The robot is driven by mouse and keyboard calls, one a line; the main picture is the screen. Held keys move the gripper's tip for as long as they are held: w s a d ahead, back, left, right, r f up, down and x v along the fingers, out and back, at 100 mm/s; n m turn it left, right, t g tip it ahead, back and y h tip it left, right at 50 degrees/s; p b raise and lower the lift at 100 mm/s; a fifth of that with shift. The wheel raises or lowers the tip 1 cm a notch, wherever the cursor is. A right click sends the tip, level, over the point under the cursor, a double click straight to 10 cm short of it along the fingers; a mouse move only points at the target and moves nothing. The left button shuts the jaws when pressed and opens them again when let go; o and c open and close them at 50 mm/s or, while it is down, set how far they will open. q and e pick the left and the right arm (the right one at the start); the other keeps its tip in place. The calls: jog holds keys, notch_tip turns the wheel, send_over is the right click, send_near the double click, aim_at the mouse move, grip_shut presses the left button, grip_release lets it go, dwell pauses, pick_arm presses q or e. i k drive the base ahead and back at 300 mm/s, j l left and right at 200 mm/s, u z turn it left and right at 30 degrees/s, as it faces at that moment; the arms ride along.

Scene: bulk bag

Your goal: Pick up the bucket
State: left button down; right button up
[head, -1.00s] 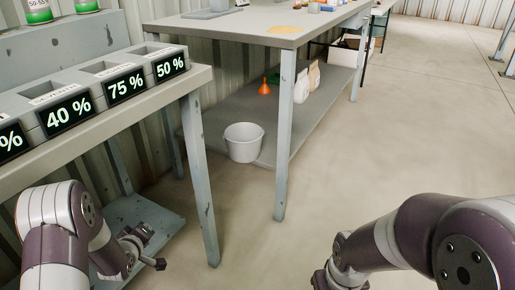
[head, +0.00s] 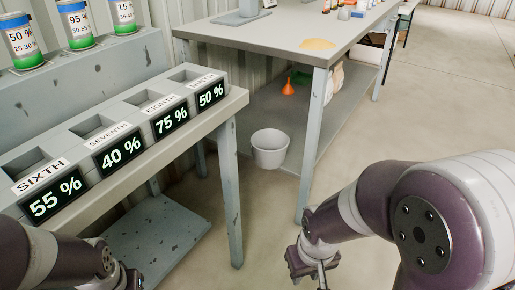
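The near bench (head: 238,98) with percent-labelled slots stands at the left, bearing several labelled cans. The far table (head: 250,38) has a leg (head: 311,140) just right of the bucket. An orange funnel (head: 288,87) and pale bags stand behind it. The floor at right is clear.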

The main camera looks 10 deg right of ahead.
aim_at(269, 146)
jog(key=i+l+u, duration=0.2)
jog(key=l, duration=0.2)
jog(key=l+u, duration=0.25)
jog(key=l, duration=0.15)
jog(key=i+l+u, duration=0.2)
jog(key=l, duration=0.3)
jog(key=i+l+u, duration=0.25)
jog(key=l, duration=0.15)
jog(key=l+u, duration=0.25)
jog(key=l, duration=0.15)
jog(key=i+l+u, duration=0.1)
jog(key=l+u, duration=0.15)
jog(key=l, duration=0.2)
